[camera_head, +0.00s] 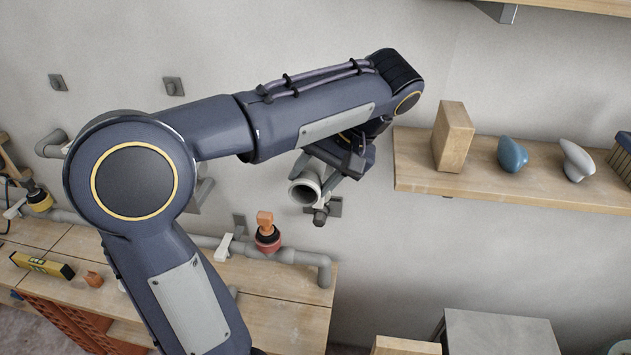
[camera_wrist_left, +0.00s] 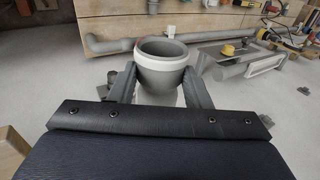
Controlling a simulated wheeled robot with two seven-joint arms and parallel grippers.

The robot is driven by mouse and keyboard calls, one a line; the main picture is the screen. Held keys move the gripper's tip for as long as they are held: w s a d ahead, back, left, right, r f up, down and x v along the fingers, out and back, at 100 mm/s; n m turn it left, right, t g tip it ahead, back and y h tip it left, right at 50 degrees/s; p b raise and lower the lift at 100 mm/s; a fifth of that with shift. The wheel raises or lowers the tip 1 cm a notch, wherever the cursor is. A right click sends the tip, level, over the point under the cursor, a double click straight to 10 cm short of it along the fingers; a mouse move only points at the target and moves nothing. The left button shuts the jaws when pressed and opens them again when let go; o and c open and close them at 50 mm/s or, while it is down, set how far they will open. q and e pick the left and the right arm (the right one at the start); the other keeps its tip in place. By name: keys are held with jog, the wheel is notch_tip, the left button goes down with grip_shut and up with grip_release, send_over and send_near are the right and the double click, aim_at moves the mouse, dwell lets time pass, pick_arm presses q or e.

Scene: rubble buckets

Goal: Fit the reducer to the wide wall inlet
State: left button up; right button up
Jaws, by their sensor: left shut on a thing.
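My left gripper (camera_head: 340,165) is high in front of the wall in the head view, at the end of my bent arm. It is shut on the reducer (camera_head: 304,190), a short grey pipe piece with a pale collar and an open round mouth. In the left wrist view the reducer (camera_wrist_left: 163,66) sits between both fingers, its mouth facing up in the picture. A grey elbow pipe (camera_head: 52,143) comes out of the wall at far left. I cannot tell which fitting is the wide wall inlet; part of the wall is hidden behind my arm. My right gripper is not in view.
A workbench (camera_head: 285,315) below carries a grey pipe run (camera_head: 290,256), a red valve with an orange handle (camera_head: 266,233) and a yellow level (camera_head: 42,265). A shelf (camera_head: 510,196) on the right holds a wooden block (camera_head: 452,136) and blue and grey rounded objects.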

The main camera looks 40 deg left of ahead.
aim_at(316, 165)
pick_arm(q)
jog(key=shift+p, duration=0.3)
jog(key=shift+w+a+r+p, duration=0.1)
jog(key=shift+w+a+p, duration=0.25)
jog(key=shift+w, duration=0.2)
jog(key=shift+w+a+p, duration=0.35)
jog(key=shift+w+a, duration=0.05)
jog(key=shift+w, duration=0.45)
jog(key=shift+w+a, duration=0.3)
jog(key=shift+w, duration=0.25)
jog(key=shift+w+a, duration=0.3)
jog(key=shift+w, duration=0.25)
jog(key=o, duration=0.5)
grip_shut()
